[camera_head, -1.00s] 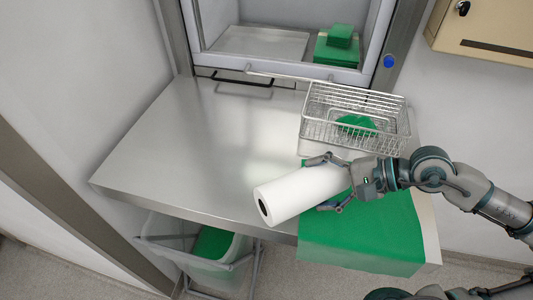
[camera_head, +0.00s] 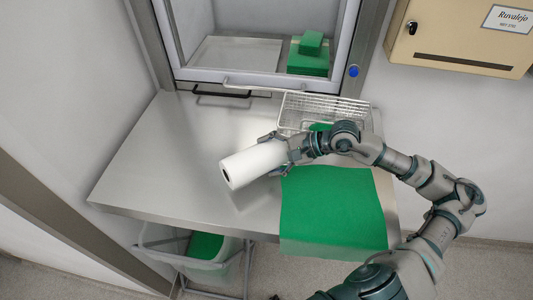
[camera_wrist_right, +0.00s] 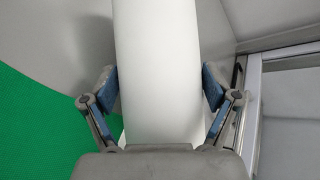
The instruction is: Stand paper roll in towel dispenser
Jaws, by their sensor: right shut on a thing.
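A white paper roll (camera_head: 253,163) with a dark core hole lies on its side in my right gripper (camera_head: 287,149), over the steel table (camera_head: 160,150). Its free end points to the lower left in the head view. The right wrist view shows the roll (camera_wrist_right: 158,70) running between both blue-padded fingers of my right gripper (camera_wrist_right: 160,90), which is shut on it. I cannot tell whether the roll touches the table. The towel dispenser is probably the beige wall box (camera_head: 462,35) at the upper right, with a dark slot and a label. My left gripper is not in view.
A wire basket (camera_head: 325,110) stands behind my right arm. A green cloth (camera_head: 333,210) hangs over the table's front edge. A pass-through hatch (camera_head: 235,52) holds green folded stacks (camera_head: 308,58). A bin (camera_head: 190,255) stands below the table. The table's left part is clear.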

